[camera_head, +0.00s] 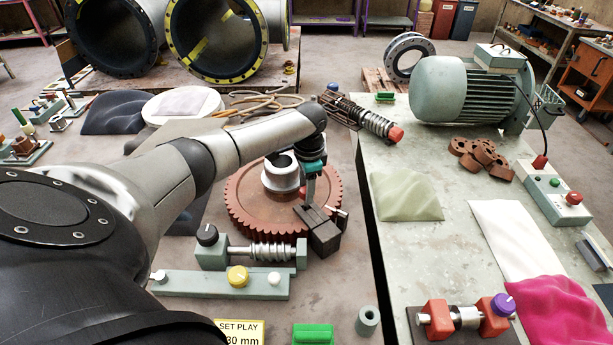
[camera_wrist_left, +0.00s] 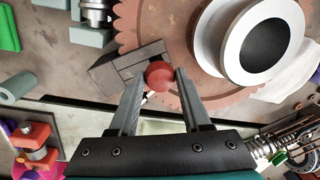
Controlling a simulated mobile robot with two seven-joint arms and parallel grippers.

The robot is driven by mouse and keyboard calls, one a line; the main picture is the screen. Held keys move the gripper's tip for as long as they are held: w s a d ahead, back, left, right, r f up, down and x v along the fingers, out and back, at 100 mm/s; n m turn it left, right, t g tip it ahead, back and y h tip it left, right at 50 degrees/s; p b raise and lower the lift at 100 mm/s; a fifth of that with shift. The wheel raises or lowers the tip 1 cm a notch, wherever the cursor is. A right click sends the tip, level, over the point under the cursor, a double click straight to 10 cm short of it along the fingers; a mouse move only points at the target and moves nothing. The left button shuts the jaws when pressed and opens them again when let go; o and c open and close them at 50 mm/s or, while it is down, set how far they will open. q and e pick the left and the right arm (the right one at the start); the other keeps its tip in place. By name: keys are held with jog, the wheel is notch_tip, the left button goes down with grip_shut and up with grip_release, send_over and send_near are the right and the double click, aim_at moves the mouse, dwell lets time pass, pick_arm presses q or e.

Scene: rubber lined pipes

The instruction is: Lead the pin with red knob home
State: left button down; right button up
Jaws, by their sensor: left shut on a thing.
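The red knob (camera_wrist_left: 160,75) of the pin sits between the fingertips of my left gripper (camera_wrist_left: 163,80) in the left wrist view. The gripper is shut on it. The pin's shaft is hidden under the knob. A dark grey slotted block (camera_wrist_left: 130,65) lies right beside the knob, at the edge of the large toothed rust-red wheel (camera_wrist_left: 205,95). In the head view my left gripper (camera_head: 325,207) reaches down at the wheel's lower right rim (camera_head: 245,205), by the dark block (camera_head: 318,238). I cannot tell how deep the pin sits. My right gripper is not in view.
A bench (camera_head: 400,240) on the right carries a motor (camera_head: 465,90), brown parts, cloths and a purple-knobbed fixture (camera_head: 465,318). A spring-like part (camera_head: 365,120) sticks out behind.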

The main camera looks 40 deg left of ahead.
pick_arm(q)
jog(key=shift+f+b, duration=1.05)
jog(key=shift+f, duration=0.8)
jog(key=shift+c, duration=1.4)
grip_release()
notch_tip(320, 180, up, 15)
jog(key=d+p, duration=0.1)
jog(key=shift+s+d+r, duration=0.15)
jog(key=shift+s, duration=0.2)
